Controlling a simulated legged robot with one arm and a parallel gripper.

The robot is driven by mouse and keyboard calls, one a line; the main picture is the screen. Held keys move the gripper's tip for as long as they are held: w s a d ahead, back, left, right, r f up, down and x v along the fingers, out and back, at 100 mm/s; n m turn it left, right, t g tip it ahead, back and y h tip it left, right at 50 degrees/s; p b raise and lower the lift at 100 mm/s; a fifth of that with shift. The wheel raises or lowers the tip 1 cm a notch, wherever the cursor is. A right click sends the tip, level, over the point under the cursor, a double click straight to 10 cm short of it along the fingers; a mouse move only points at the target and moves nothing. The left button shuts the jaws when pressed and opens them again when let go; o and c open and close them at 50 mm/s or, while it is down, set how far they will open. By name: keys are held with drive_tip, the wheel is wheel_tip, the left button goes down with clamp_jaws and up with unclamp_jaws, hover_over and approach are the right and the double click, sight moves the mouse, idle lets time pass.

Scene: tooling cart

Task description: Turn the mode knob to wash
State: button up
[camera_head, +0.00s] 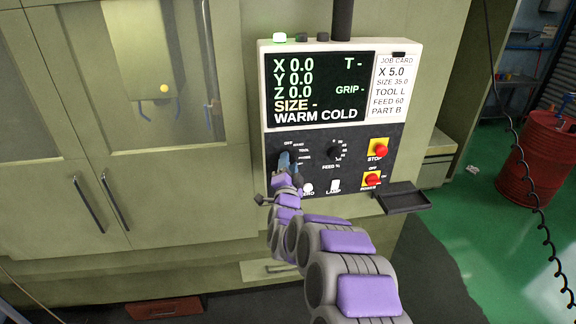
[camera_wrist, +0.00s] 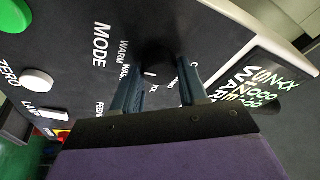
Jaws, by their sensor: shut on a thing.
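The mode knob (camera_wrist: 158,56) is a dark round knob on the black control panel (camera_head: 320,175). In the wrist view the white word MODE and smaller labels, one reading WARM, stand around it. My gripper (camera_wrist: 160,78) is shut on the knob, with one blue-grey finger on each side of it. In the head view my gripper (camera_head: 285,161) is at the left of the panel and hides the knob. I cannot tell which label the knob points to. The screen (camera_head: 318,88) above reads WARM COLD on its bottom line.
The feed knob (camera_head: 334,151) sits right of my gripper. Stop (camera_head: 380,149) and a second red button (camera_head: 372,179) are farther right. A white button (camera_head: 308,188) and a lamp switch (camera_head: 335,186) are below. A dark tray (camera_head: 403,199) sticks out at the lower right.

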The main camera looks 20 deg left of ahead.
drive_tip(key=shift+c, duration=1.3)
drive_tip(key=shift+f, duration=0.1)
drive_tip(key=shift+f+b, duration=0.1)
drive_tip(key=shift+b, duration=0.2)
drive_tip(key=shift+d+f+n+y+b, duration=0.15)
drive_tip(key=shift+n+y+b, duration=0.25)
drive_tip(key=shift+n+b, duration=0.7)
drive_tip(key=shift+w+d+n+y+b, duration=0.1)
drive_tip(key=shift+n+y+b, duration=0.7)
drive_tip(key=shift+n, duration=0.9)
drive_tip(key=shift+n+y+b, duration=0.5)
drive_tip(key=shift+n+b, duration=0.6)
drive_tip(key=shift+n, duration=0.6)
drive_tip(key=o, duration=1.1)
drive_tip(key=shift+r, duration=0.2)
drive_tip(key=shift+c, duration=0.2)
